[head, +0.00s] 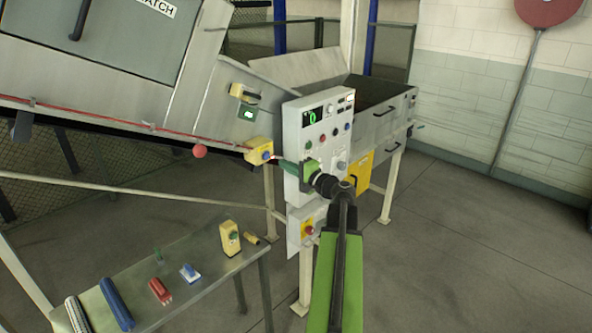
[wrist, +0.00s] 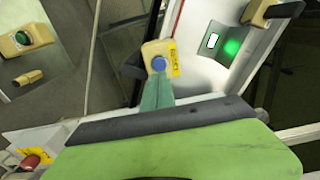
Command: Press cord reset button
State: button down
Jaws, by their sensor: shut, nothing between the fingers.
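The cord reset button is a blue button (head: 265,154) on a small yellow box at the lower edge of the sloped machine frame. The blue button also shows in the wrist view (wrist: 160,63), on the box's face beside a yellow label. My gripper (head: 277,161) has green-teal fingers, shut and empty, pointing left at the box. In the wrist view the shut fingertips (wrist: 159,77) lie just below the blue button, very close to it. I cannot tell whether they touch it. A red cord (head: 110,120) runs along the machine to the box.
A grey control panel (head: 320,130) with several buttons and a green display stands right beside my gripper. A red ball (head: 199,151) hangs left. A metal bench (head: 205,262) holds several loose parts below.

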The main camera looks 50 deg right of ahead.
aim_at(267, 155)
jog(key=w, duration=0.6)
jog(key=shift+w+d, duration=0.25)
jog(key=shift+w, duration=0.05)
jog(key=shift+w, duration=0.55)
jog(key=shift+w+r, duration=0.15)
jog(key=shift+r, duration=0.05)
jog(key=shift+s+a, duration=0.1)
jog(key=shift+s, duration=0.3)
jog(key=s, duration=1.3)
jog(key=shift+s+a, duration=0.25)
jog(key=shift+a, duration=0.05)
